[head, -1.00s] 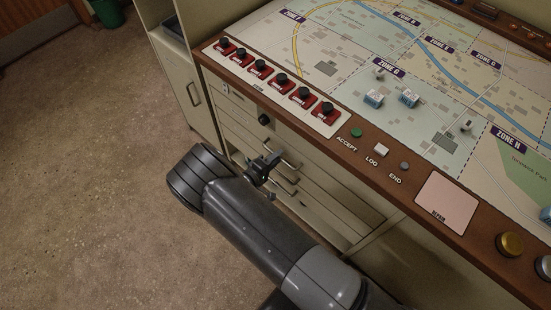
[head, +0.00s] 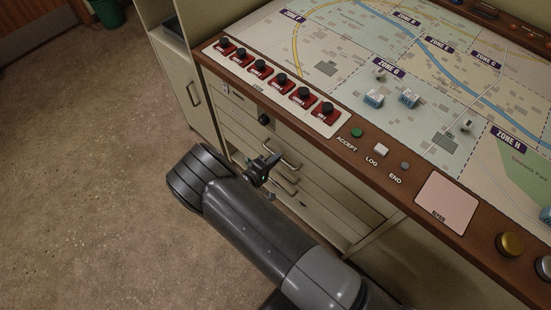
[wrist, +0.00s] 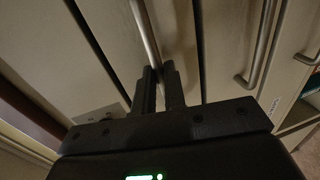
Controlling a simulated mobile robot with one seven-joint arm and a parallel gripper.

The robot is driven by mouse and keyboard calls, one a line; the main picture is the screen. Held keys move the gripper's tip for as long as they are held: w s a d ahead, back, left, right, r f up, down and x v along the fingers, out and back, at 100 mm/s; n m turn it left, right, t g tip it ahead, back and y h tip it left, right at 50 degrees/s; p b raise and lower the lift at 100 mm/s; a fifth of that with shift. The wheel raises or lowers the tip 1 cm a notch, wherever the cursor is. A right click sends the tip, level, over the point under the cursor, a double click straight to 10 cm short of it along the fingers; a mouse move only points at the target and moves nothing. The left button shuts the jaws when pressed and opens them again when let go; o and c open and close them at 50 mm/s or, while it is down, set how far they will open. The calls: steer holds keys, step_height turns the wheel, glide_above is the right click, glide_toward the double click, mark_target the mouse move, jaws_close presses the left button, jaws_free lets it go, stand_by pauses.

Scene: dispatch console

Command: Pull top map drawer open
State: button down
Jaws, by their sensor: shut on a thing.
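The map drawers are a stack of pale drawers under the front of the console. The top drawer front (head: 322,170) has a metal bar handle (head: 287,156), which also shows in the wrist view (wrist: 145,30). My gripper (head: 268,167) is at the left part of this handle. In the wrist view its two dark fingers (wrist: 159,84) are closed on the end of the bar. My forearm hides part of the lower drawers. The top drawer looks about flush with the fronts near it, though a small gap would be hard to see.
Lower drawer handles (wrist: 262,50) lie close to the right in the wrist view. A dark knob (head: 264,119) sits above the drawers. The wooden console edge (head: 300,117) overhangs them. The floor (head: 90,150) at the left is clear.

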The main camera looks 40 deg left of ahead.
steer(key=f+v, duration=0.2)
steer(key=v, duration=0.7)
steer(key=f+v, duration=0.1)
steer(key=v, duration=0.7)
steer(key=shift+s+f, duration=0.3)
steer(key=shift+s, duration=0.5)
steer(key=shift+d, duration=0.1)
steer(key=c, duration=1.5)
jaws_free()
steer(key=shift+r, duration=0.1)
